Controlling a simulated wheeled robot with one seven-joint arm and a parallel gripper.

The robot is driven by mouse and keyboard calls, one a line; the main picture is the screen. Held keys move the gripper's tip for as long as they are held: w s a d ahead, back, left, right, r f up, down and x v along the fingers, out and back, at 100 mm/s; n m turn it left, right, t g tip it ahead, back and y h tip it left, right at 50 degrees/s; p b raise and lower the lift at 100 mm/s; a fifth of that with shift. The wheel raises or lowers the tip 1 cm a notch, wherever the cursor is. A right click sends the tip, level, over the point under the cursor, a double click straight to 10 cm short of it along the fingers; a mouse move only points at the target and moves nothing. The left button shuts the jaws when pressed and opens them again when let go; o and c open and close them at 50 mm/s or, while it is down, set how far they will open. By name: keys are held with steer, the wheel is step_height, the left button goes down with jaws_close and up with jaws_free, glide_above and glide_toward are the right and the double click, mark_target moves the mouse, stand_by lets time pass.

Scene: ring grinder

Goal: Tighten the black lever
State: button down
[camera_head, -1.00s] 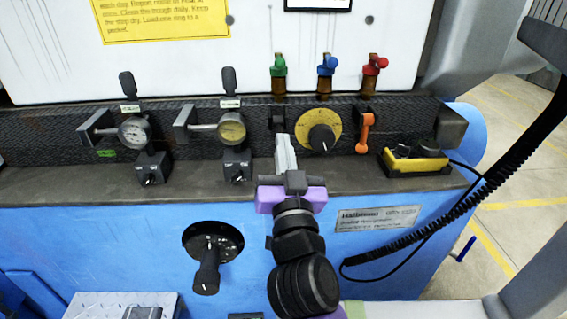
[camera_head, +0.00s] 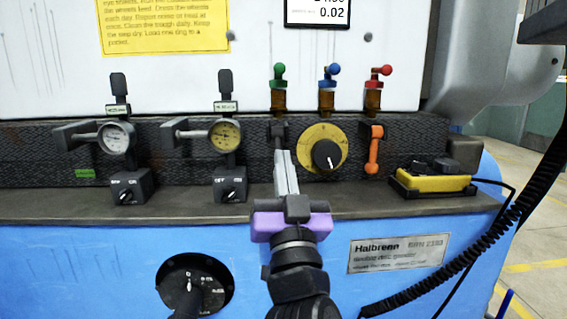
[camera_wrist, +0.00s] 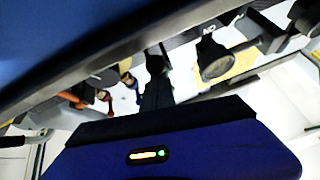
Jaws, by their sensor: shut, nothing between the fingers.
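A small black lever (camera_head: 279,131) is on the dark textured rail, left of the yellow dial. My gripper (camera_head: 283,154) points up at it, with light grey fingers and a purple body. The fingers are shut and empty. Their tips are just below the lever and overlap its lower end in the head view; I cannot tell whether they touch it. In the wrist view, the dark fingers (camera_wrist: 156,92) reach toward the rail, and the lever is hard to make out there. Two other upright black handles, a left one (camera_head: 119,86) and a right one (camera_head: 225,84), stand above the gauges.
The yellow dial (camera_head: 320,148) and orange lever (camera_head: 374,151) are close on the right. Green (camera_head: 279,84), blue (camera_head: 327,84) and red (camera_head: 374,84) valves stand above. A gauge (camera_head: 224,136) is on the left. A yellow pendant box (camera_head: 432,183) sits on the ledge.

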steer(key=shift+w+f+b, duration=0.5)
steer(key=shift+f+b, duration=0.35)
steer(key=shift+b, duration=0.6)
steer(key=shift+w+f+b, duration=0.2)
steer(key=shift+w+b, duration=0.05)
steer(key=shift+b, duration=0.25)
steer(key=shift+w, duration=0.1)
